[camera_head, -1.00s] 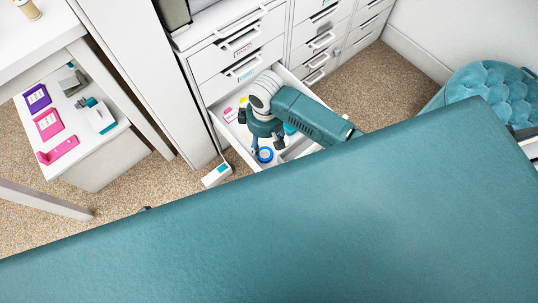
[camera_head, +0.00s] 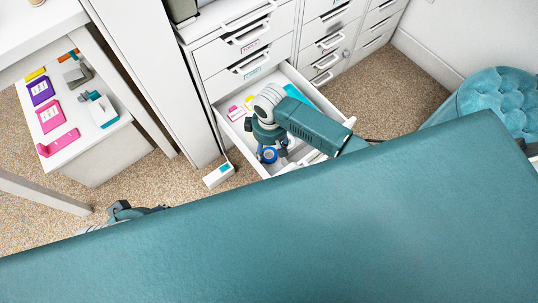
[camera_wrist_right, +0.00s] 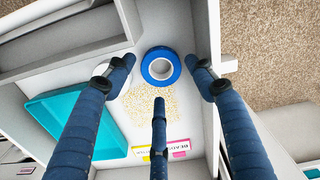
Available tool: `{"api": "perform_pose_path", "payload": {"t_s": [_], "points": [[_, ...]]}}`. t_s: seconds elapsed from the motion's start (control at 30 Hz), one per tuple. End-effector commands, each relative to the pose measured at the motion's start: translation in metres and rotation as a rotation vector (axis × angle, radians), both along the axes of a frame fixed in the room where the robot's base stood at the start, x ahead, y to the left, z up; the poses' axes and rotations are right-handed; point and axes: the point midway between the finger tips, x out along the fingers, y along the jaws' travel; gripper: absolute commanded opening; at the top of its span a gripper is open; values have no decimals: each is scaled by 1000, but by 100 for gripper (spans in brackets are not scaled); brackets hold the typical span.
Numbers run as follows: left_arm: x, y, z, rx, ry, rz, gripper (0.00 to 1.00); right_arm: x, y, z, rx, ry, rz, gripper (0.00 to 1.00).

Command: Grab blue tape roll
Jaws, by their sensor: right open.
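The blue tape roll (camera_head: 269,155) lies in the open white drawer, near its front left corner. In the right wrist view the blue tape roll (camera_wrist_right: 160,83) lies flat, with a white core and its hole facing up. My right gripper (camera_head: 271,143) reaches down into the drawer over the roll. In the wrist view the right gripper (camera_wrist_right: 159,74) is open, its fingers spread to either side of the roll and one below it, with nothing held. Part of my left gripper (camera_head: 124,211) shows at the left, mostly hidden; its fingers cannot be made out.
The drawer (camera_head: 240,142) also holds a teal tray (camera_wrist_right: 50,101) and pink and yellow labelled pieces (camera_wrist_right: 160,150). Its wall stands close beside the roll. A small white box (camera_head: 218,175) is on the carpet outside. A white desk (camera_head: 75,140) with several items stands left.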

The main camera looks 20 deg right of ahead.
Motion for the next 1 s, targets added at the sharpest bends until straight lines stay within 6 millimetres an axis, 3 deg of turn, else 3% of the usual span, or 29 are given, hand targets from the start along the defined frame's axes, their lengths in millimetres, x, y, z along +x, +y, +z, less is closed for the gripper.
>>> {"api": "perform_pose_path", "payload": {"t_s": [0.03,0.23,0.47,0.6,1.0], "points": [[-2,0,-6,1,-2,0,40,1,2,-17,-1,2,0,55],[-2,1,-12,1,-1,0,40,1,2,-34,-1,0,1,55],[-2,1,-11,1,-1,0,40,2,2,-34,-1,-1,0,55],[-2,1,-11,1,-1,0,40,2,2,-34,-1,-1,0,31],[-2,0,-10,1,-1,0,40,2,1,-32,0,-1,0,30]]}}
